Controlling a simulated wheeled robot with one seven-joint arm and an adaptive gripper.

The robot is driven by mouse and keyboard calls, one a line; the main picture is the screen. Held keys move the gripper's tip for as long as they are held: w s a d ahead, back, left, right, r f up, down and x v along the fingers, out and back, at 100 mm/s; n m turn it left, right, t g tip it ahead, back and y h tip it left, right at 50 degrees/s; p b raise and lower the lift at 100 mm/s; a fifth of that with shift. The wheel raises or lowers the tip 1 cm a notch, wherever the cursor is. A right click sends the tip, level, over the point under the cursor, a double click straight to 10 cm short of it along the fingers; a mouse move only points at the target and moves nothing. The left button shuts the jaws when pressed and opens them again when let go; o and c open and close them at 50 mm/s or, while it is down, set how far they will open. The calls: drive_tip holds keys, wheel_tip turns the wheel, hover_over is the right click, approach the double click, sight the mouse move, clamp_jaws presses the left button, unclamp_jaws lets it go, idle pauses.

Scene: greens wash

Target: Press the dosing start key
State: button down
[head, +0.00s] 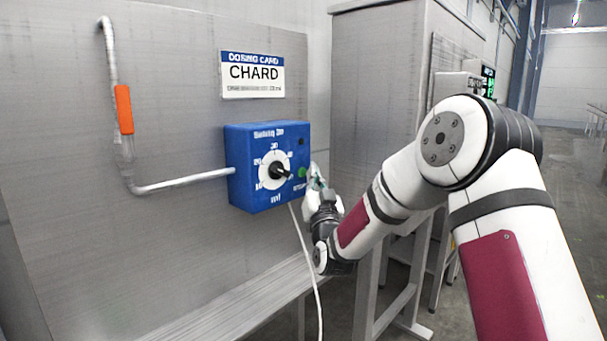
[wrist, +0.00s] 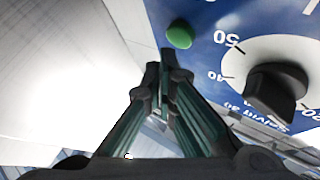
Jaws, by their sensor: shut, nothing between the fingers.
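The blue dosing box (head: 240,180) is mounted on the grey metal panel and also shows tilted in the wrist view (wrist: 215,62). Its green round start key (head: 302,172) is at the right of the box face, and in the wrist view the key (wrist: 180,36) is just beyond my fingertips. A black dial knob (head: 280,172) on a white scale sits left of the key; it also shows in the wrist view (wrist: 275,88). My gripper (head: 316,172) is shut and empty, close to the key (wrist: 163,68). I cannot tell whether the fingertips touch the key.
A white card reading CHARD (head: 253,76) is above the box. A bent pipe with an orange sleeve (head: 124,109) runs to the box's left side. A white cable (head: 307,250) hangs below. A grey cabinet (head: 380,90) stands behind my arm.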

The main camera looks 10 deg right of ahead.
drive_tip(key=shift+w+a, duration=0.1)
drive_tip(key=shift+w, duration=0.05)
drive_tip(key=shift+w+a+b, duration=0.1)
drive_tip(key=shift+w+b, duration=0.1)
drive_tip(key=shift+b, duration=0.3)
drive_tip(key=shift+w+a+b, duration=0.3)
drive_tip(key=shift+w+b, duration=0.05)
drive_tip(key=shift+b, duration=0.05)
idle(0.5)
idle(0.4)
drive_tip(key=shift+s+d, duration=0.55)
drive_tip(key=shift+s, duration=0.15)
drive_tip(key=s+d, duration=0.1)
drive_tip(key=s, duration=0.1)
drive_tip(key=s+d, duration=0.2)
idle(0.4)
drive_tip(key=shift+a+r, duration=0.1)
idle(0.6)
